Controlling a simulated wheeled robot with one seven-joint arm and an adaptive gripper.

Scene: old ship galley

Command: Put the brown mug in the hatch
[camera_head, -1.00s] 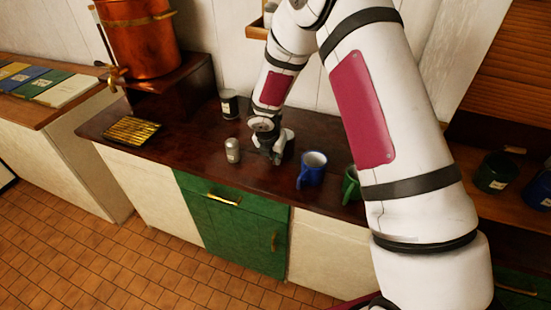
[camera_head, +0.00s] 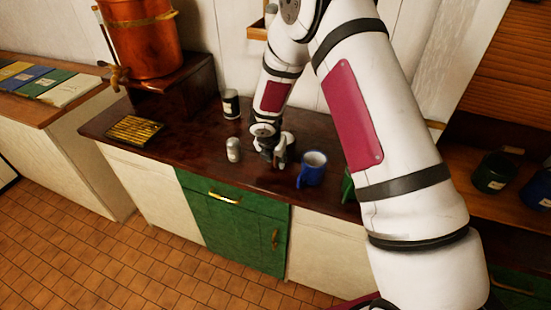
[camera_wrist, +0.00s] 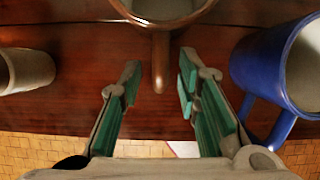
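The brown mug (camera_wrist: 170,12) is at the top edge of the wrist view, its handle (camera_wrist: 160,62) pointing towards my gripper. In the head view the mug (camera_head: 289,142) is a dark shape largely hidden behind my gripper (camera_head: 273,159) on the counter. In the wrist view my gripper (camera_wrist: 160,75) is open, its fingers on either side of the handle's end with gaps to both. A slatted wooden shutter (camera_head: 512,60) at the right stands above an opening with a shelf, which looks like the hatch.
A blue mug (camera_head: 312,168) stands close right of my gripper; it also shows in the wrist view (camera_wrist: 265,65). A grey shaker (camera_head: 233,149) stands to the left and a dark labelled tin (camera_head: 230,104) behind. A green mug (camera_head: 348,185) is partly hidden by my arm.

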